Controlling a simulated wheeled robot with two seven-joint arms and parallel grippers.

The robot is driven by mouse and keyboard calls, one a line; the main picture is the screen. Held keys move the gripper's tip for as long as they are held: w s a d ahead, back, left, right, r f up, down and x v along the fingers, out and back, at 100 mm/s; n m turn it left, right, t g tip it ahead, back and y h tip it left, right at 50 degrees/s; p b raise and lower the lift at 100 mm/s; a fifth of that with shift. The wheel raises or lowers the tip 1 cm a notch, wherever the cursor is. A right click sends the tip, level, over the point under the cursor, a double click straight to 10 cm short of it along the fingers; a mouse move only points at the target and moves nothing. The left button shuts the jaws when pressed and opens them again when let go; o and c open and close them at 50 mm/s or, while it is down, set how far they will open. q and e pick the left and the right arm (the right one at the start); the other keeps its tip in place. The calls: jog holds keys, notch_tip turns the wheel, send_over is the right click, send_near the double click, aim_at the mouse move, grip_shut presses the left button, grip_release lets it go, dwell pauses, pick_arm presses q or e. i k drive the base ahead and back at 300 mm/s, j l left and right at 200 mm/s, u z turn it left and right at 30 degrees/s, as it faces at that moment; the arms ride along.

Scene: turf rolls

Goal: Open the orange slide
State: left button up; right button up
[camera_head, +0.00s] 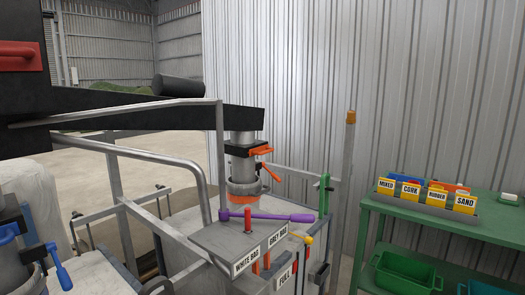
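The orange slide (261,151) is a flat orange plate across the grey vertical pipe (242,166) under the dark overhead beam. A short orange handle (271,172) slants down to the right below it. The plate sticks out to the right of the pipe; I cannot tell whether the slide is open or shut. A second orange band (246,191) circles the lower end of the pipe. Neither of my grippers shows in the head view.
Metal rails (180,160) stand left of the pipe. Below it is a sign panel (238,238) with a purple lever (267,216). A blue-handled outlet (58,265) stands at lower left. A green bench (450,228) with labelled cards (437,194) stands right.

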aim_at(265, 149)
jog(key=i+l+u, duration=0.15)
jog(key=l, duration=0.2)
jog(key=i+l+u, duration=0.15)
jog(key=l, duration=0.25)
jog(key=i+l+u, duration=0.15)
jog(key=l, duration=0.25)
jog(key=i+l+u, duration=0.15)
jog(key=l, duration=0.3)
jog(key=i+l+u, duration=0.15)
jog(key=l, duration=0.3)
jog(key=i+l+u, duration=0.15)
jog(key=l, duration=0.3)
